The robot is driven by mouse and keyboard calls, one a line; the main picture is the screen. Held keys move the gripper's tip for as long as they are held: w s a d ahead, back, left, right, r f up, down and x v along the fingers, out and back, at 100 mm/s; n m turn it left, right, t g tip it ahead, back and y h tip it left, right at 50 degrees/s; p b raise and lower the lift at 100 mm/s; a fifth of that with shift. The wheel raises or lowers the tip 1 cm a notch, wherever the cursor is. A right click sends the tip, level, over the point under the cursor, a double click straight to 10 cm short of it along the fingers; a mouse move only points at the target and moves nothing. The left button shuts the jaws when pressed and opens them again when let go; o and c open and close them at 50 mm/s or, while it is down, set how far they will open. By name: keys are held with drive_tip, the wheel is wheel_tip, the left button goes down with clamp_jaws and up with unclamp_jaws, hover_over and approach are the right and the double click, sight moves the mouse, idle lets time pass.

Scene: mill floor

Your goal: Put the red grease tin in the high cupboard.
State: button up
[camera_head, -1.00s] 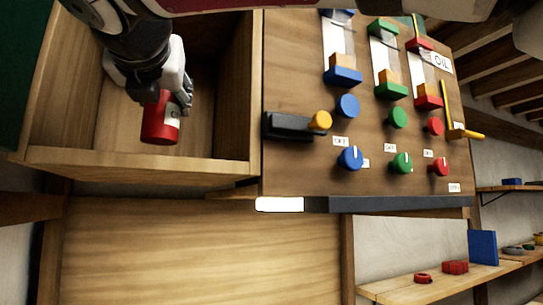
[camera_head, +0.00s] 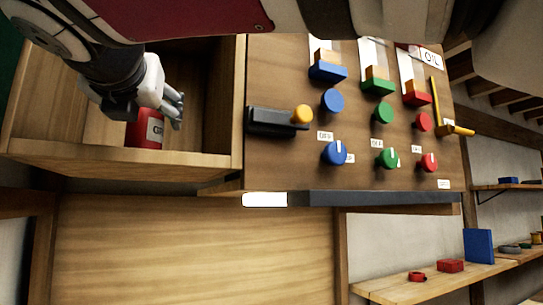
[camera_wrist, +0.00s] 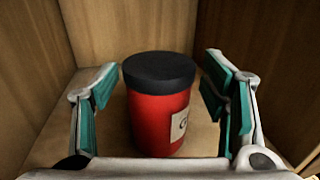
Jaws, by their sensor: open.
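The red grease tin (camera_head: 146,128) stands upright inside the open wooden cupboard (camera_head: 190,163), near its front edge. In the wrist view the tin (camera_wrist: 160,115) has a black lid and a pale label, and it rests on the cupboard floor. My gripper (camera_head: 160,105) is inside the cupboard at the tin. In the wrist view the gripper (camera_wrist: 162,105) is open, with one green-padded finger on each side of the tin and a visible gap at both sides. In the head view my gripper hides the top of the tin.
Right of the cupboard is a panel (camera_head: 290,165) with coloured knobs, sliders and a black lever with a yellow end (camera_head: 301,114). A yellow handle (camera_head: 456,130) sticks out at its right. Lower right, a shelf (camera_head: 385,290) holds small red and blue things. Cupboard walls are close around my gripper.

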drive_tip(key=v, duration=1.2)
drive_tip(key=shift+b, duration=0.3)
